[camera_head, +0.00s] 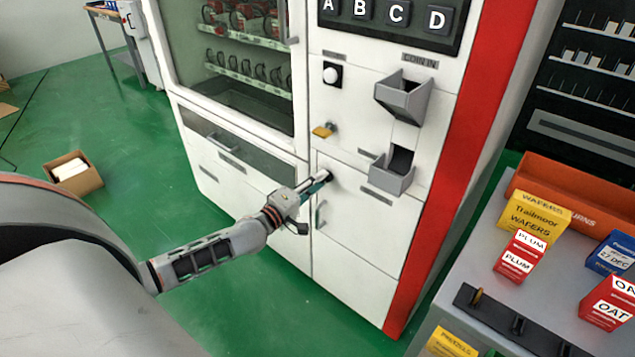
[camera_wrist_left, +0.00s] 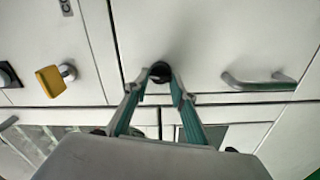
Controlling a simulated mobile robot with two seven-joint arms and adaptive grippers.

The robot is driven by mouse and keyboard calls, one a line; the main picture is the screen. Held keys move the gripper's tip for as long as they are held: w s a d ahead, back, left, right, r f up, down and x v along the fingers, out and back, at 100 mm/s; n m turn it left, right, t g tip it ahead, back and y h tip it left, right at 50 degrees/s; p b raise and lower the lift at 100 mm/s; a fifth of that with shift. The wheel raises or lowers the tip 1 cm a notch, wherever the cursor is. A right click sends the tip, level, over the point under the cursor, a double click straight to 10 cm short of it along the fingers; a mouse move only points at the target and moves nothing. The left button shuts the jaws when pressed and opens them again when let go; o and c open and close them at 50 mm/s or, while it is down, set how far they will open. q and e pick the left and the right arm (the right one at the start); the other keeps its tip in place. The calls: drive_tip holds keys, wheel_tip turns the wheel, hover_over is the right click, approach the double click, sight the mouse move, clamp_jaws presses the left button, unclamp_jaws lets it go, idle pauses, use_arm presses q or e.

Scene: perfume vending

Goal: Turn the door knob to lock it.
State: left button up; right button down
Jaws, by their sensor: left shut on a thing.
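The white vending machine has a lower door (camera_head: 365,232) with a small dark round knob (camera_wrist_left: 160,69) near its upper corner. In the wrist view the knob sits between the teal fingertips of my left gripper (camera_wrist_left: 161,84). In the head view my left gripper (camera_head: 324,178) reaches the door's upper left corner, its fingers closed on the knob and mostly hiding it. The angle of the knob is too small to read. My right gripper is not in view.
A grey door handle (camera_head: 319,214) is just below the gripper. A yellow knob (camera_head: 323,130) sticks out above it. Grey coin trays (camera_head: 392,172) project to the right. A counter with boxes (camera_head: 520,254) stands at the right; green floor is open at left.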

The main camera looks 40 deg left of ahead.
use_arm(q)
drive_tip(key=shift+n, duration=1.5)
drive_tip(key=o, duration=1.1)
drive_tip(key=s, duration=0.8)
drive_tip(key=s+a, duration=0.1)
drive_tip(key=s, duration=0.3)
